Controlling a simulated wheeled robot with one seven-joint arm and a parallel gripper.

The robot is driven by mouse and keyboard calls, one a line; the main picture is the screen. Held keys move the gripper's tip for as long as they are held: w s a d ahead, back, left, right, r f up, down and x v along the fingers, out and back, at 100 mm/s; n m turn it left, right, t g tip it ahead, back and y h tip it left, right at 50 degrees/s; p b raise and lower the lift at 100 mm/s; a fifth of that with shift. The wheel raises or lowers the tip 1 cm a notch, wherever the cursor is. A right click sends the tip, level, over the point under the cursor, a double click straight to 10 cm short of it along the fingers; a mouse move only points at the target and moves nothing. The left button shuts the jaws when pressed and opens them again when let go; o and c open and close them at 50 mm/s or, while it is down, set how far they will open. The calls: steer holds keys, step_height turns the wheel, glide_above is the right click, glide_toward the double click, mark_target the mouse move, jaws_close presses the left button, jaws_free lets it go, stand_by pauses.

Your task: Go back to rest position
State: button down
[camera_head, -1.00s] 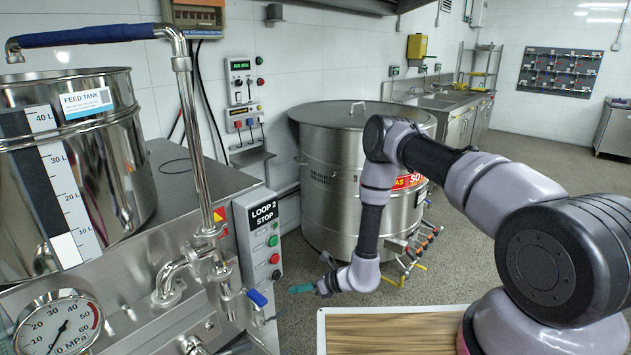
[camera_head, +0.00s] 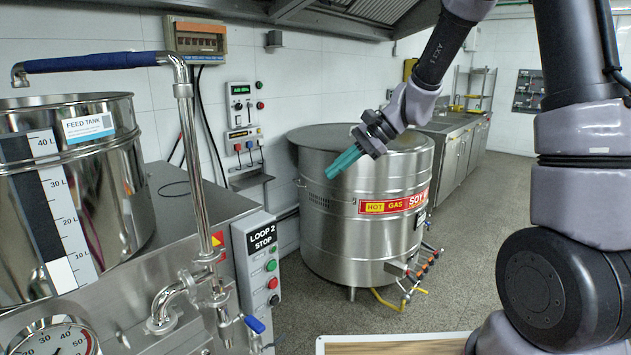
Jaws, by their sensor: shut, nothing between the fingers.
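My gripper (camera_head: 345,163) is raised in the middle of the picture, with its teal fingers shut and empty. The fingers point down and to the left. In the picture it overlaps the large steel soy tank (camera_head: 335,225), and it looks clear of everything. My arm comes down to it from the top and is lifted on the right side.
At left stand the feed tank (camera_head: 110,215) with a blue-sleeved pipe (camera_head: 90,62), the loop 2 stop panel (camera_head: 262,262) and a pressure gauge (camera_head: 55,340). A wooden board (camera_head: 400,346) is at the bottom. Open floor (camera_head: 465,220) lies beyond the soy tank.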

steer(key=s+d+r+n+t+h, duration=0.3)
steer(key=s+d+r, duration=0.4)
steer(key=d, duration=0.3)
steer(key=s+d+r+n+t+h, duration=0.2)
steer(key=s+d+r+t+h, duration=0.2)
steer(key=s+d+r, duration=0.4)
steer(key=shift+s+d+n+h, duration=0.35)
steer(key=shift+s+d, duration=0.55)
steer(key=shift+s, duration=0.3)
